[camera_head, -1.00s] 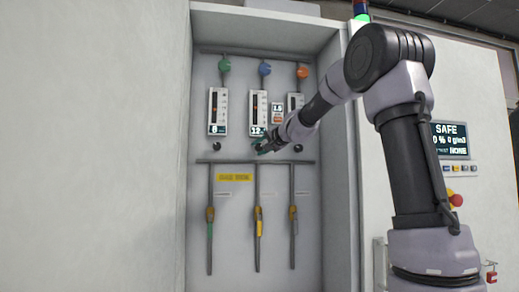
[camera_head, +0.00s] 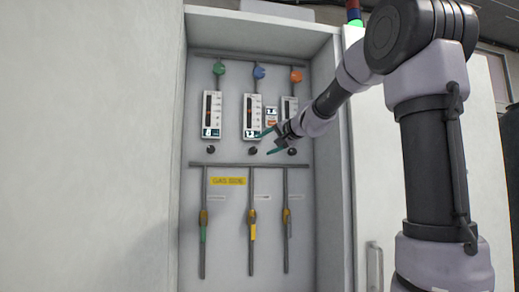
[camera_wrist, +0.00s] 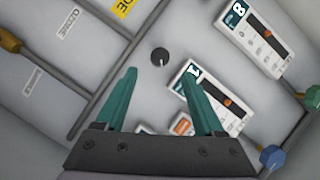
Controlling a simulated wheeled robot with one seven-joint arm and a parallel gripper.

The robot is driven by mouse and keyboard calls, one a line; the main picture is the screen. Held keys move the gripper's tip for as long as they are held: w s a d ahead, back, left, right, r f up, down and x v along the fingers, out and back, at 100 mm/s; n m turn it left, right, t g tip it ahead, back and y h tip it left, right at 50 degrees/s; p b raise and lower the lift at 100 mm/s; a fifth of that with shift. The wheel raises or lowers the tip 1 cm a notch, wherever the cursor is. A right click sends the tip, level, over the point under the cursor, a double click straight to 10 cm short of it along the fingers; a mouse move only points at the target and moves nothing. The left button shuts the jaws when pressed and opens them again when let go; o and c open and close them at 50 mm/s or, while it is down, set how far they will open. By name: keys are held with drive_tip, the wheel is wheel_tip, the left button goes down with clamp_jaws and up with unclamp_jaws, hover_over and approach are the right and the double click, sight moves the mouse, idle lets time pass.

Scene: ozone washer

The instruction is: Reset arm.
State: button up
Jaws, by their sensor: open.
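My gripper (camera_head: 265,142) has green fingers, spread open and empty, in front of the gas panel (camera_head: 228,265). In the head view it stands just right of the middle black knob (camera_head: 253,151). In the wrist view, the fingertips (camera_wrist: 158,70) point toward that knob (camera_wrist: 160,56), which shows in the gap between them. The knob looks free of the fingers and beyond their tips. Part of the middle flow meter (camera_wrist: 205,88) is hidden behind one finger. My arm crosses the right side of the head view.
The panel sits in a recess, with a wall at left (camera_head: 95,150) and a cabinet side at right (camera_head: 333,215). Three lower valves, including the yellow-handled middle one (camera_head: 253,231), hang below. Left (camera_head: 212,115) and right (camera_head: 289,110) meters flank the middle one.

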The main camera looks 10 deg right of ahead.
drive_tip(key=shift+v, duration=0.9)
drive_tip(key=s+f+n+g+h, duration=0.1)
drive_tip(key=s+f+g+h, duration=0.1)
drive_tip(key=s+f, duration=1)
drive_tip(key=s+d+f+n+g+h, duration=0.1)
drive_tip(key=s+f+g, duration=0.4)
drive_tip(key=s+f, duration=0.8)
drive_tip(key=s+n+h, duration=0.1)
drive_tip(key=s, duration=0.5)
drive_tip(key=shift+d, duration=0.2)
